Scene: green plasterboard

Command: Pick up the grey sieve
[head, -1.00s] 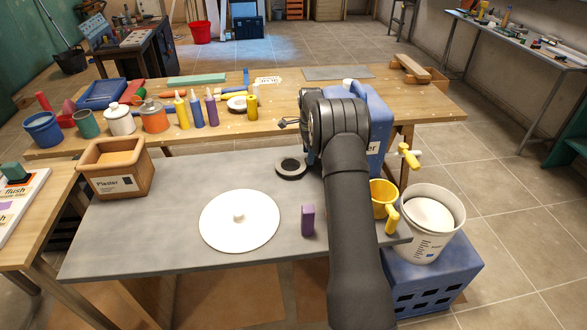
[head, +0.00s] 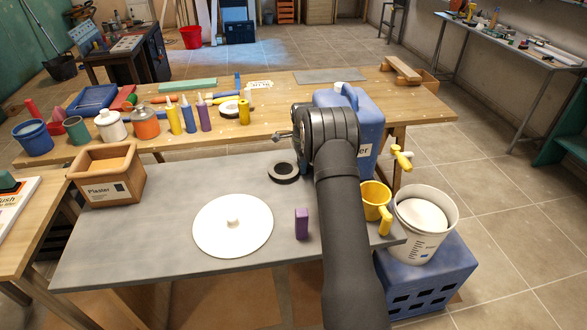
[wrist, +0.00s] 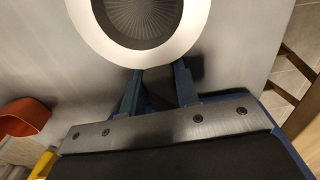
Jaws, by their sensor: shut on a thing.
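The grey sieve (wrist: 145,18) shows in the wrist view at the top, with a wide pale rim around a dark round mesh; its upper part is cut off by the frame. My gripper (wrist: 159,74) has its two blue fingers on either side of a dark piece at the sieve's near edge, which looks like its handle. The fingers are shut on it.
The blue jug (head: 368,119) stands close to my wrist. A dark ring (head: 284,172), a white disc (head: 233,240) and a purple block (head: 302,224) lie on the grey table (head: 150,250). A yellow mug (head: 374,199) is at its right edge, a wooden plaster box (head: 105,172) at left.

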